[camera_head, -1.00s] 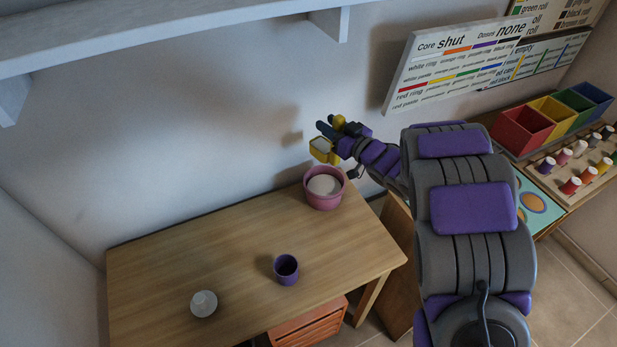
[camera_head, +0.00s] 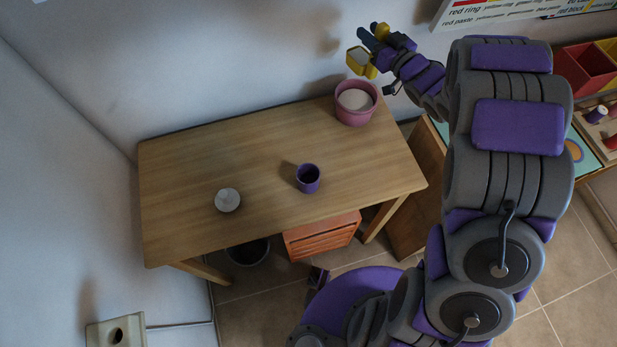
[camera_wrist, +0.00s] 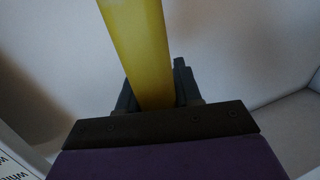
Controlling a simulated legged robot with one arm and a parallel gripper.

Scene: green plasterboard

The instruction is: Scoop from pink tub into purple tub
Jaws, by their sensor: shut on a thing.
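The pink tub (camera_head: 355,108) stands upright at the back right corner of the wooden table (camera_head: 200,160), with pale material inside. The purple tub (camera_head: 308,178) stands upright near the middle of the table and looks dark inside. My gripper (camera_head: 372,42) is shut on a yellow scoop (camera_head: 360,62), held above the pink tub and apart from it. The scoop's cup shows pale content. In the wrist view the scoop's yellow handle (camera_wrist: 138,50) runs between the dark fingers; its cup is out of that view.
A small white cup-like thing (camera_head: 228,200) stands left of the purple tub. The wall is close behind the table. An orange drawer unit (camera_head: 322,236) and a dark bin (camera_head: 248,252) are below. Colored bins (camera_head: 585,72) are at right. The table's left half is mostly clear.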

